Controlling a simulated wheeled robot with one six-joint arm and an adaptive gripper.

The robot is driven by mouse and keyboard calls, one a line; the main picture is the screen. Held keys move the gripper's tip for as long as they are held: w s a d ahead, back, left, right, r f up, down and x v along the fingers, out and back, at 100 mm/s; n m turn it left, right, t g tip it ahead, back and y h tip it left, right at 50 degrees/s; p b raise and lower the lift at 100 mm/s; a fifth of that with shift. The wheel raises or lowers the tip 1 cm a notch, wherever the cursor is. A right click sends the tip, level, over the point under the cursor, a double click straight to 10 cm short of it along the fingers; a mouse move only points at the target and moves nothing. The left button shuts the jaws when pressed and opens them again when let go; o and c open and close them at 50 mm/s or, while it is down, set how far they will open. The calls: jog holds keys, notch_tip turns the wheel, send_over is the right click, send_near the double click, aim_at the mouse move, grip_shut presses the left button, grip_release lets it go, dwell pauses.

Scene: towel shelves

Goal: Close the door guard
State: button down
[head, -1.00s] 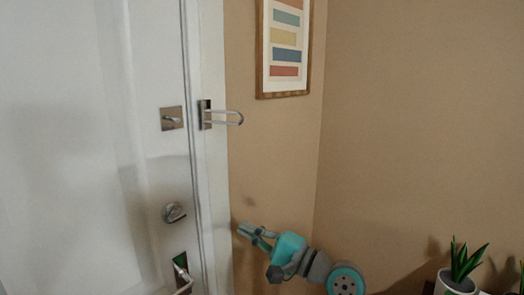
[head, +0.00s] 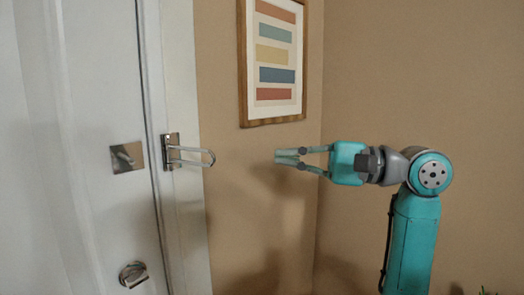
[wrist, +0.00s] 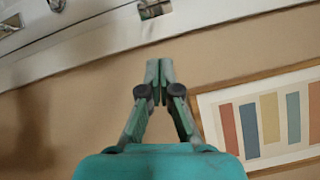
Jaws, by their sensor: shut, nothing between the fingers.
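The door guard (head: 190,156) is a metal U-shaped bar on a plate on the white door frame. Its bar sticks out to the right, away from the door. The matching catch plate (head: 127,157) is on the white door (head: 100,90), left of the frame. My gripper (head: 277,156) is right of the bar's end at about the same height, with a gap between them. Its fingers are shut and empty, pointing left. In the wrist view my gripper (wrist: 159,62) points toward the white door frame, where a metal plate (wrist: 154,9) shows at the top edge.
A framed striped picture (head: 273,62) hangs on the tan wall above my gripper. A round lock (head: 133,274) is lower on the door. The wall below the guard is clear. A plant tip shows at the bottom right.

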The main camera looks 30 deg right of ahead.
jog(key=w+a+r, duration=0.1)
jog(key=w+a, duration=0.2)
jog(key=a, duration=0.7)
jog(key=shift+w+a+r, duration=0.15)
jog(key=shift+w+r, duration=0.1)
jog(key=shift+w, duration=0.1)
jog(key=shift+a, duration=0.1)
